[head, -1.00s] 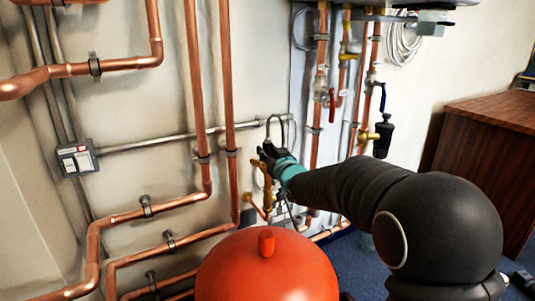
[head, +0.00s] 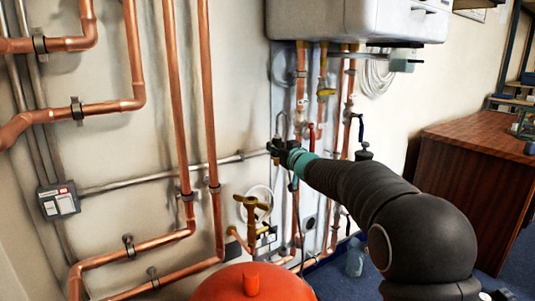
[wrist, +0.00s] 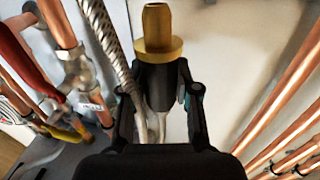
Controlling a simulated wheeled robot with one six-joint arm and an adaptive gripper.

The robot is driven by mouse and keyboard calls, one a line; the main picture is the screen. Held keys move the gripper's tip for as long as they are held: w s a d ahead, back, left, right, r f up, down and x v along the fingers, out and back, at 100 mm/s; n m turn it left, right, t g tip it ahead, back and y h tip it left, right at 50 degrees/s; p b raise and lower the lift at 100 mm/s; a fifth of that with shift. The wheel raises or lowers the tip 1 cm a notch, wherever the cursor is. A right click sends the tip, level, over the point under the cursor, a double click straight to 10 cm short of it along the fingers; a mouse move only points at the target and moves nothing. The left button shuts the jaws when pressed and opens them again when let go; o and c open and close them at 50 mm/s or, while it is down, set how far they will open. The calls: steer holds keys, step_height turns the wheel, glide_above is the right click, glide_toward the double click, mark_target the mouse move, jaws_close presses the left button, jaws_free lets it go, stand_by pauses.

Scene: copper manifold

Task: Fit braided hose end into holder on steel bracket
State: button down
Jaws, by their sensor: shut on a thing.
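My gripper (head: 277,149) is near the wall, under the white boiler and right of the two tall copper pipes. In the wrist view my gripper (wrist: 160,75) is closed around a dark body topped by a brass fitting with a wide flange (wrist: 157,48), apparently the hose end. The braided steel hose (wrist: 112,45) runs just left of it. A grey hose loop (head: 281,122) rises above the gripper in the head view. I cannot clearly pick out the steel bracket or its holder.
A brass valve (head: 253,207) stands below left of the gripper. Copper pipes with a red lever (wrist: 22,55) are close on the left in the wrist view. The red vessel (head: 225,285) is in front. A wooden cabinet (head: 465,190) stands right.

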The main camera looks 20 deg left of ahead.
steer(key=shift+w+d+r, duration=0.2)
steer(key=shift+w+r, duration=0.05)
steer(key=shift+r, duration=0.1)
steer(key=shift+r+p, duration=1.95)
steer(key=shift+r, duration=0.2)
steer(key=shift+f, duration=0.1)
steer(key=shift+f+b, duration=0.15)
steer(key=shift+b, duration=1.4)
